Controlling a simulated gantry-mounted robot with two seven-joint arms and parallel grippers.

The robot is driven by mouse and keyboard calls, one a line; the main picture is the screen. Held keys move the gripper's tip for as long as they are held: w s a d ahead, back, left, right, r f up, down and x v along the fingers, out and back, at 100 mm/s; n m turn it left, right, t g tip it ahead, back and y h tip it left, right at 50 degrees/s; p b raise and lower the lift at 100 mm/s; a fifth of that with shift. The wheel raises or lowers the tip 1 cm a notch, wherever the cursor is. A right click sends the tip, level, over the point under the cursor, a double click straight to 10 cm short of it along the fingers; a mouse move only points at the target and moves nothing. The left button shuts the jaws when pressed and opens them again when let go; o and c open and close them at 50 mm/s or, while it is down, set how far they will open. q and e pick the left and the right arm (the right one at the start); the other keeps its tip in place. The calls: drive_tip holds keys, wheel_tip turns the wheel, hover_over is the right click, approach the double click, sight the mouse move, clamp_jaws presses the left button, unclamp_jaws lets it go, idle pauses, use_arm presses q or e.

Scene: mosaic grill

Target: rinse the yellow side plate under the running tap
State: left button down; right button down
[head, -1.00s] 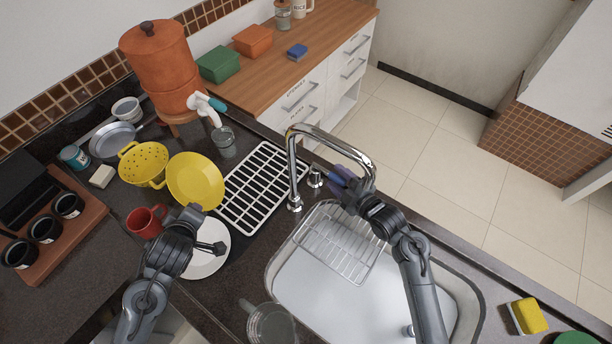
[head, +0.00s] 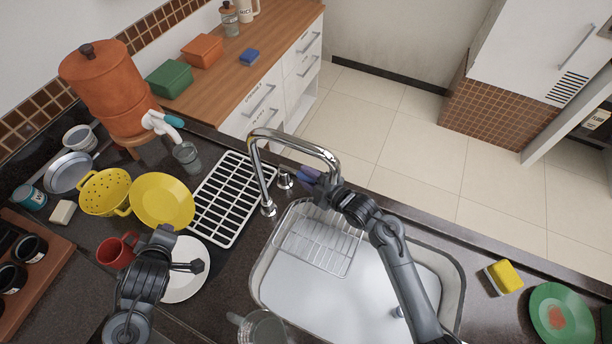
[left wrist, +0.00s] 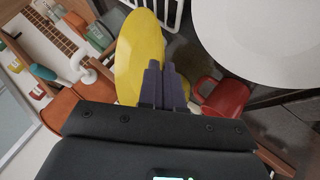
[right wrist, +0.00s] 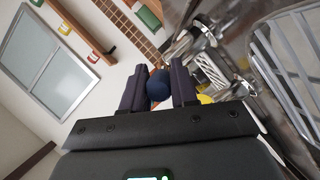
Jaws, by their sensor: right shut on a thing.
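The yellow side plate (head: 162,201) lies left of the drying rack in the head view, beside the yellow colander. It also shows in the left wrist view (left wrist: 138,48). My left gripper (head: 163,236) is just in front of it. Its fingers (left wrist: 163,84) are together with nothing visible between them; whether they touch the plate I cannot tell. The chrome tap (head: 300,143) arches over the sink (head: 340,290); no water stream is visible. My right gripper (head: 312,176) is behind the spout, shut on a dark blue round knob (right wrist: 158,86).
A white plate (head: 186,284) and red mug (head: 116,252) are by my left gripper. A white drying rack (head: 230,200) stands between plate and tap. A wire rack (head: 318,240) sits in the sink. A yellow sponge (head: 505,277) and stained green plate (head: 562,312) are at right.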

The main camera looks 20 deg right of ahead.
drive_tip(key=shift+r+g+p, duration=0.3)
drive_tip(key=shift+r+p, duration=0.35)
drive_tip(key=shift+p, duration=0.85)
drive_tip(key=shift+f, duration=0.15)
drive_tip(key=shift+h, duration=0.3)
drive_tip(key=c, duration=0.9)
unclamp_jaws()
drive_tip(key=shift+g, duration=0.3)
drive_tip(key=v, duration=1.2)
